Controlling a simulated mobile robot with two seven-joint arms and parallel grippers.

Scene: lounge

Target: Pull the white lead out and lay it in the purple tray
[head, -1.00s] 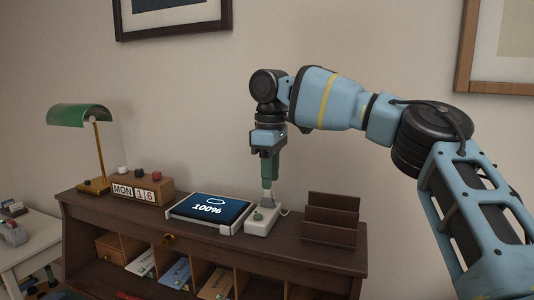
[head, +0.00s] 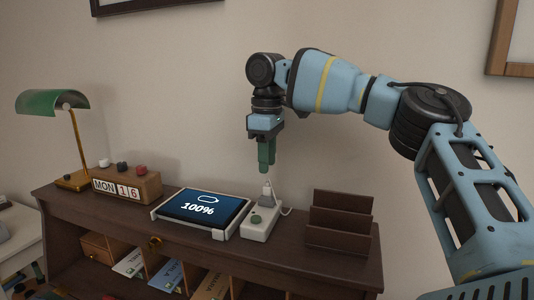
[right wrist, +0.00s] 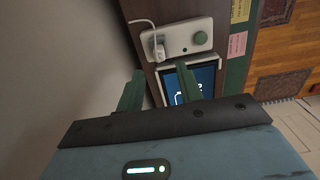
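The white lead's plug (head: 266,192) stands upright in a white socket block (head: 258,228) with a green button, on the desk top. Its cord loops out to the right; the plug and cord also show in the right wrist view (right wrist: 158,47). My right gripper (head: 266,168) points down above the plug, its green fingertips a little clear of it. In the right wrist view its two fingers (right wrist: 158,88) are apart with nothing between them. I do not see a purple tray. My left gripper is not in view.
A tablet (head: 200,206) reading 100% lies in a white holder left of the block. A brown letter rack (head: 340,222) stands close on the right. A calendar block (head: 127,188) and green lamp (head: 55,103) are at the left. Pigeonholes with envelopes are below.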

